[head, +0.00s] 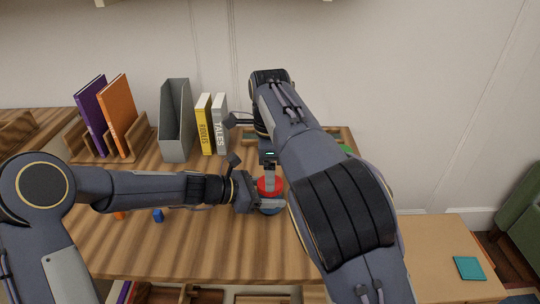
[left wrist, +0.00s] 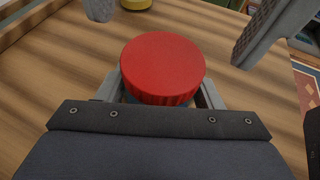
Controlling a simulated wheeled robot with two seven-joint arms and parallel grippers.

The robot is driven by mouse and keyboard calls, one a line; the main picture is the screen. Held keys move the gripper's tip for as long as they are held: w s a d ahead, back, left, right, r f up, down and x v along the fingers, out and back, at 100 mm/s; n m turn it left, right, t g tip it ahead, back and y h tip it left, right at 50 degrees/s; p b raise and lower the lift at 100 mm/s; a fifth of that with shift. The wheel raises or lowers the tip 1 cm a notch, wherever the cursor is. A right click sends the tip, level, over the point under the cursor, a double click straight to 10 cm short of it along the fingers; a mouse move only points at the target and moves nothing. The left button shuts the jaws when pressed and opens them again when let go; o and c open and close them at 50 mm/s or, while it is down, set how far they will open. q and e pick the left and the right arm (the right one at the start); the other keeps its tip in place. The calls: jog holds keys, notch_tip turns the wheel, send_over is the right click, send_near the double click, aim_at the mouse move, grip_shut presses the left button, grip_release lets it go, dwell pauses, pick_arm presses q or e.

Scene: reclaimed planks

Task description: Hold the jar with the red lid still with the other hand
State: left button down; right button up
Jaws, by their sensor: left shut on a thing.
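The jar with the red lid (head: 270,186) stands on the plank table, and its lid fills the middle of the left wrist view (left wrist: 162,66). My left gripper (head: 265,203) comes in from the left and is shut on the jar below the lid; its fingers show at both sides of the lid in the left wrist view. The jar's body is mostly hidden. My right gripper (head: 269,165) points down just above the lid. In the left wrist view its two grey fingers stand wide apart beyond the lid, apparently not touching it.
Behind are a grey file holder (head: 176,120), a yellow book (head: 203,125), a white book (head: 219,125), and purple and orange books (head: 118,115) in a wooden rack. A blue cube (head: 158,215) lies near my left forearm. A teal square (head: 469,267) lies on the lower right surface.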

aim_at(270, 195)
jog(key=shift+f, duration=1.55)
jog(key=c, duration=1)
jog(key=n, duration=0.5)
jog(key=shift+n, duration=0.4)
jog(key=n, duration=0.4)
jog(key=shift+n, duration=0.3)
jog(key=n, duration=0.3)
jog(key=o, duration=1.1)
jog(key=shift+r, duration=0.15)
